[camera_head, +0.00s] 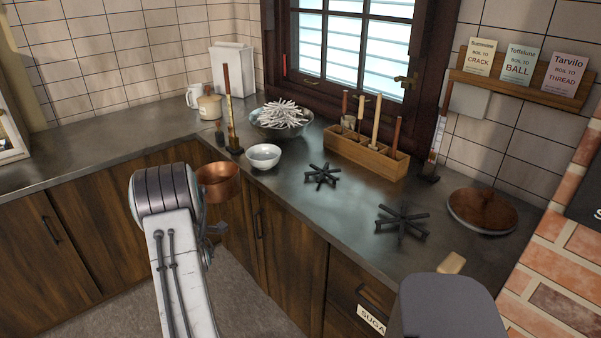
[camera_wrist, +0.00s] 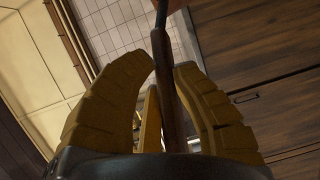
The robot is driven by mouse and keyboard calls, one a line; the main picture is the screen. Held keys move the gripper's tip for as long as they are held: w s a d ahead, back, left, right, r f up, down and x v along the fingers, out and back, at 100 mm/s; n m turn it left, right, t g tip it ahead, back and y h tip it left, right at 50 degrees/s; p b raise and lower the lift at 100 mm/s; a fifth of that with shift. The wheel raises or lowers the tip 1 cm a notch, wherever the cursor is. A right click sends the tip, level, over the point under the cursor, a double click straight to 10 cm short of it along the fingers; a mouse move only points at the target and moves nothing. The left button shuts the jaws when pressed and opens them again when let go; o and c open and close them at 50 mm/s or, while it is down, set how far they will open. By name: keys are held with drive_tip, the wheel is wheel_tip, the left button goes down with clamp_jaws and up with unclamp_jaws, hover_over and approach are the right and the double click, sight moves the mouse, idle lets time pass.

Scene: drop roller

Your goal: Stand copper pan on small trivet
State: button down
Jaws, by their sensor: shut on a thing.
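The copper pan (camera_head: 219,184) hangs in the air in front of the counter's edge, to the right of my arm in the head view. In the wrist view my gripper (camera_wrist: 164,72) has its yellow fingers shut on the pan's dark handle (camera_wrist: 167,85). The pan's bowl is mostly out of the wrist view, with only a sliver at the top. The small trivet (camera_head: 321,175), a black star shape, lies on the counter to the right of the pan, bare. A larger black trivet (camera_head: 401,222) lies nearer, also bare.
A white bowl (camera_head: 264,156), a wide bowl of pale sticks (camera_head: 282,119) and an upright stand (camera_head: 232,128) are left of the small trivet. A wooden tool box (camera_head: 367,155) stands behind it. A round copper-brown dish (camera_head: 482,211) sits at right.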

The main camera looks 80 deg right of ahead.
drive_tip(key=s+d+r+m+g+h, duration=0.1)
drive_tip(key=s+d+r+m+g, duration=0.15)
drive_tip(key=s+d+r, duration=0.7)
drive_tip(key=s+d+r+m+g+h, duration=0.15)
drive_tip(key=s+d+r+g, duration=0.35)
drive_tip(key=s+r, duration=0.7)
drive_tip(key=s+d+r+m+g, duration=0.2)
drive_tip(key=s+d+r+m, duration=0.1)
drive_tip(key=s+d+r, duration=0.75)
wheel_tip(320, 180, down, 21)
drive_tip(key=s+b, duration=0.1)
drive_tip(key=b, duration=0.9)
drive_tip(key=shift+s, duration=0.4)
drive_tip(key=shift+h, duration=0.25)
